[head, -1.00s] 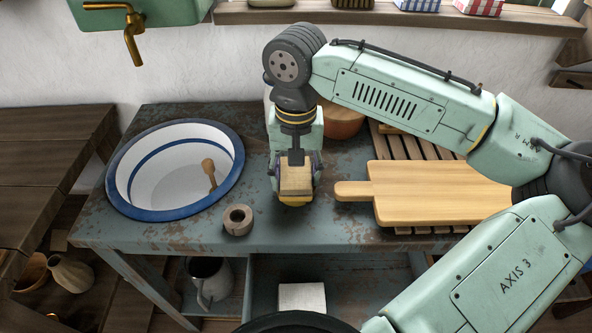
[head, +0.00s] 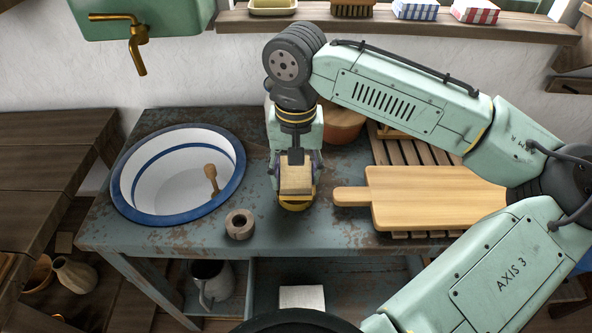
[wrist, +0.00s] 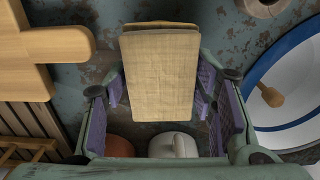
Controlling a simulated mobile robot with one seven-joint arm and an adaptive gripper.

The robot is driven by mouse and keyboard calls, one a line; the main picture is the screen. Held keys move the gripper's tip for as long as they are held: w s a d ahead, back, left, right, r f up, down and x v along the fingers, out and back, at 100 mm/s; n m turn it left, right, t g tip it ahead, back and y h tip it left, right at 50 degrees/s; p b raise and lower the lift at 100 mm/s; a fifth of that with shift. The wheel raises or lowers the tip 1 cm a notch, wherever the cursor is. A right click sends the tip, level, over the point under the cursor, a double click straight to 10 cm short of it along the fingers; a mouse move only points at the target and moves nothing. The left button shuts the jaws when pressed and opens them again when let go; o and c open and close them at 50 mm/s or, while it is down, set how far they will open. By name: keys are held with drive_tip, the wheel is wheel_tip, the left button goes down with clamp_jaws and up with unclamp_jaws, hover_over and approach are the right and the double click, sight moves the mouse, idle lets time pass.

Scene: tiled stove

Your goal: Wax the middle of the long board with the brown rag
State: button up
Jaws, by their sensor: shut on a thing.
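The brown rag (head: 295,178), a folded tan cloth pad, is held in my gripper (head: 296,168) above the blue worktable. In the wrist view the rag (wrist: 160,75) sits between the purple-padded fingers (wrist: 163,100), which are shut on it. A yellow rounded thing (head: 296,204) shows just under the rag; most of it is hidden, and I cannot tell if they touch. The long board (head: 430,195), pale wood with a handle pointing left, lies right of my gripper on a slatted rack (head: 395,150). My arm covers its right end. Its handle (wrist: 60,45) shows in the wrist view.
A white basin with a blue rim (head: 128,205) and a wooden tool (head: 211,178) inside it is at left. A brown roll (head: 239,224) lies near the table's front edge. A round orange-brown vessel (head: 343,124) stands behind my gripper. Bare tabletop lies in front of my gripper.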

sight(296, 172)
drive_tip(key=shift+r+p, duration=2.1)
drive_tip(key=shift+r, duration=0.35)
